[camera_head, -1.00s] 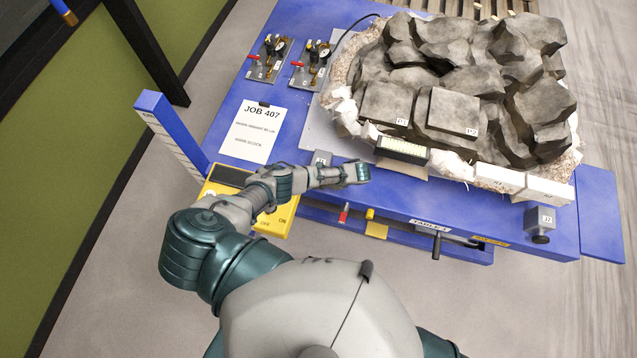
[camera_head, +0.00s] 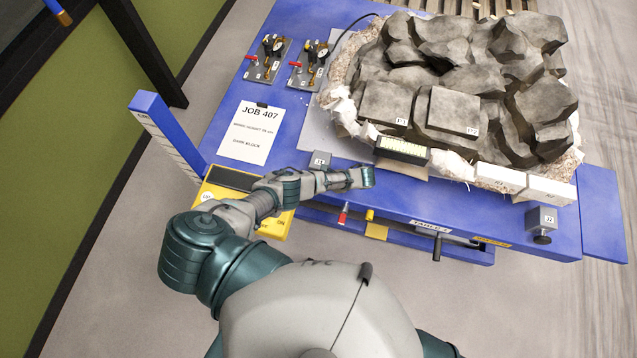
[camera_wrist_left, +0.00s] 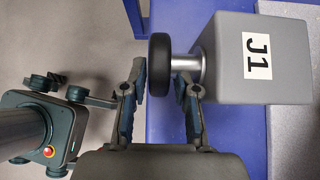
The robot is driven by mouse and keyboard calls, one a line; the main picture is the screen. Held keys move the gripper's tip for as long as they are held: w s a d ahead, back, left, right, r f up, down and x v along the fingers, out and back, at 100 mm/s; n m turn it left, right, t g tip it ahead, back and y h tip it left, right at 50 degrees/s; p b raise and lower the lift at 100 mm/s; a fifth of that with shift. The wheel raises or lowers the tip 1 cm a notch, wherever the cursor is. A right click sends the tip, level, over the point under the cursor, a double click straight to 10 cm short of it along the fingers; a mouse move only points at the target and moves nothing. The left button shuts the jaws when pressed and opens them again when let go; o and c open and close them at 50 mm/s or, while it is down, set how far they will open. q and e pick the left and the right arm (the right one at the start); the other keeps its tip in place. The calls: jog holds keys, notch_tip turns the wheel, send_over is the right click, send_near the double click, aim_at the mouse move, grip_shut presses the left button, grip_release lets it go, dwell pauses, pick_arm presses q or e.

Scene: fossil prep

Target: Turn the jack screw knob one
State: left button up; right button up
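Jack J1, a grey block (camera_wrist_left: 262,58) labelled J1, fills the upper right of the left wrist view. Its black disc knob (camera_wrist_left: 159,60) sticks out to the left on a silver shaft. My left gripper (camera_wrist_left: 160,85) is open, its fingers on either side of the knob's lower part in that picture; I cannot tell whether they touch it. In the head view block J1 (camera_head: 319,159) sits at the table's front edge, partly behind my left arm. There its knob and my left fingertips are hidden. My right gripper is out of view.
The blue table (camera_head: 395,207) carries a large grey fossil block (camera_head: 465,75) in a white jacket. A level vial (camera_head: 402,150) lies at its front. Jack J2 (camera_head: 541,217) is at the right. A yellow box (camera_head: 275,226) and crank handle (camera_head: 437,247) are along the front edge.

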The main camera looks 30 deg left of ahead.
pick_arm(q)
jog(key=shift+r, duration=0.1)
jog(key=v, duration=1.2)
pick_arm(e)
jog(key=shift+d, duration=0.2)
pick_arm(q)
jog(key=shift+w, duration=0.1)
dwell(2.1)
